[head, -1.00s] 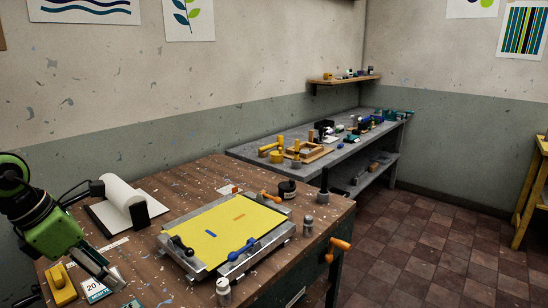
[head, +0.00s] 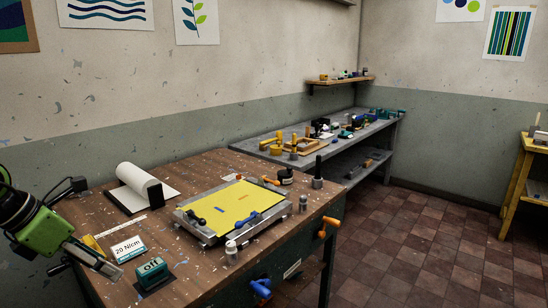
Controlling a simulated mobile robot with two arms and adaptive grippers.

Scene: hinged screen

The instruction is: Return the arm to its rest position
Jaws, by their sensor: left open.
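My left arm comes in from the left edge of the head view. Its left gripper (head: 108,271) is open and empty over the front left part of the wooden workbench (head: 215,168), with nothing between its fingers that I can see. The hinged screen (head: 233,207), a yellow sheet in a grey metal frame, lies flat on the bench to the right of the gripper, well apart from it. Dark and blue handled clamps sit at the frame's front edge. My right gripper is not in view.
A "20 N/cm" card (head: 129,249) and a teal "off" block (head: 151,268) lie close by the gripper. A paper roll (head: 138,178) is behind it. A small white-capped bottle (head: 231,252) stands at the front edge. A grey bench (head: 262,146) with tools is behind.

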